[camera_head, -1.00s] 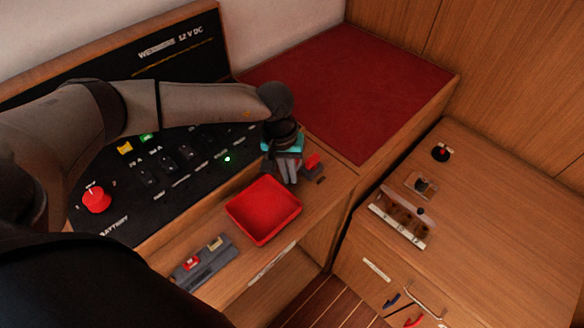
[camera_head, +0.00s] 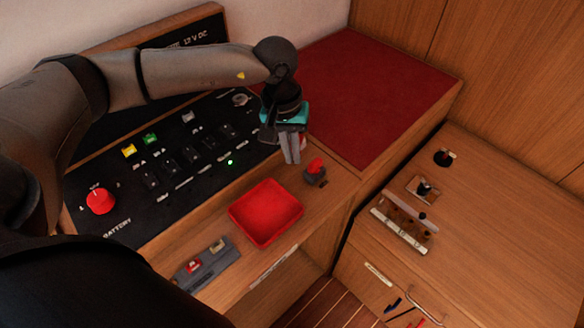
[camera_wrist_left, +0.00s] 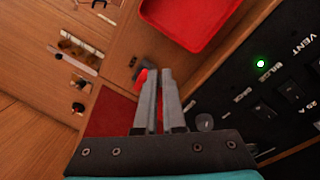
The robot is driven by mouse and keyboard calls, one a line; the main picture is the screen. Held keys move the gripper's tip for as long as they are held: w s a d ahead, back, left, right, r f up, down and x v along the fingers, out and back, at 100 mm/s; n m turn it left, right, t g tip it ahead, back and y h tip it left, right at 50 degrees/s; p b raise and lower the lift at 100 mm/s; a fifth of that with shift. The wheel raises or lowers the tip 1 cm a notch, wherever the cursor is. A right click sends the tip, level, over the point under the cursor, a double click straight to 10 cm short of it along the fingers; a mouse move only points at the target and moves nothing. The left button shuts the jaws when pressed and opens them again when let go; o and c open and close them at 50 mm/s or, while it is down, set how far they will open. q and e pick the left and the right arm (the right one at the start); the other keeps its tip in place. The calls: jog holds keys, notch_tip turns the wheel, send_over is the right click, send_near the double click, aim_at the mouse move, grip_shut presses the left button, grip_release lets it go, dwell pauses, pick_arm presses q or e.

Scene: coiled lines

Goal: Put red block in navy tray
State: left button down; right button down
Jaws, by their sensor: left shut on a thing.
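My left gripper (camera_head: 291,157) hangs above the wooden ledge, beside the switch panel. Its fingers are close together on something too hidden to identify; the left wrist view shows the nearly closed fingers (camera_wrist_left: 160,85). A small red-topped piece with a dark grey base (camera_head: 316,167) stands on the ledge just right of the fingertips; it also shows partly behind a finger in the left wrist view (camera_wrist_left: 142,76). I cannot tell if its red part is the red block. The open tray (camera_head: 266,212) on the ledge looks red; no clearly navy tray shows. My right gripper is not in view.
A grey holder (camera_head: 206,263) with red and pale pieces lies left of the tray. The panel (camera_head: 175,165) has switches and a red knob (camera_head: 99,200). A red cushion (camera_head: 365,90) lies behind. A wooden cabinet (camera_head: 490,210) on the right carries small fittings.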

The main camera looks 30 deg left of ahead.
pick_arm(q)
notch_tip(320, 180, up, 10)
jog(key=s+d+f+m+b, duration=0.3)
jog(key=s+d+f+b, duration=0.1)
jog(key=s+b, duration=0.2)
jog(key=shift+s+d+f+m, duration=0.25)
jog(key=shift+s+d+m, duration=0.05)
jog(key=shift+s+d, duration=0.1)
